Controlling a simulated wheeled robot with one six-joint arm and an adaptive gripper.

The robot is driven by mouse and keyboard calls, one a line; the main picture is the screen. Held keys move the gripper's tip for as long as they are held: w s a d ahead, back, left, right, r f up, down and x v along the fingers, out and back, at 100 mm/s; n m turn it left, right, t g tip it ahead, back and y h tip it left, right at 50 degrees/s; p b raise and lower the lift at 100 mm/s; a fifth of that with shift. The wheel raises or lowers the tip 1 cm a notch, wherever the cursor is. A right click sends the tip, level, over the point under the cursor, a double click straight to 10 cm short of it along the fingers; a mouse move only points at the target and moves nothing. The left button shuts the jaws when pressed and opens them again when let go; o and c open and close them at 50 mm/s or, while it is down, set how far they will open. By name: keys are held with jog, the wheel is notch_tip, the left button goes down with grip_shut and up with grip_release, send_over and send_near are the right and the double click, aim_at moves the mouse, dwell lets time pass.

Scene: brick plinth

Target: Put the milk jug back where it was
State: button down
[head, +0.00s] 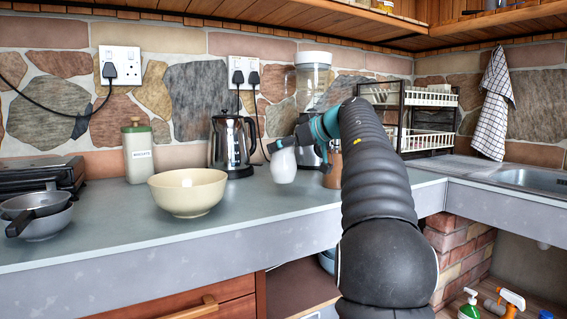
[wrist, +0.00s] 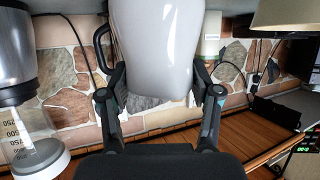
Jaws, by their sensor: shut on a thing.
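The white milk jug (head: 284,166) is held in my gripper (head: 284,143) over the counter, between the cream bowl and the blender. It looks upright. The head view does not make clear whether its base touches the counter. In the wrist view, which is upside down, the pale jug (wrist: 157,45) fills the top middle between the two fingers of my gripper (wrist: 160,88), which are closed against its sides. The jug's handle is not visible in either view.
A steel kettle (head: 232,146) stands behind the jug, left of it. A cream bowl (head: 187,194) is nearer left. A blender (head: 313,80) and a brown container (head: 333,168) stand close on the right, partly behind my arm. The counter (head: 250,209) in front is clear.

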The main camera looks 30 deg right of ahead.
aim_at(283, 159)
notch_tip(283, 159, down, 4)
jog(key=shift+r+b, duration=0.2)
jog(key=shift+b, duration=0.7)
jog(key=shift+c, duration=1.2)
grip_release()
jog(key=shift+f, duration=0.1)
jog(key=p+v, duration=0.2)
jog(key=v, duration=1)
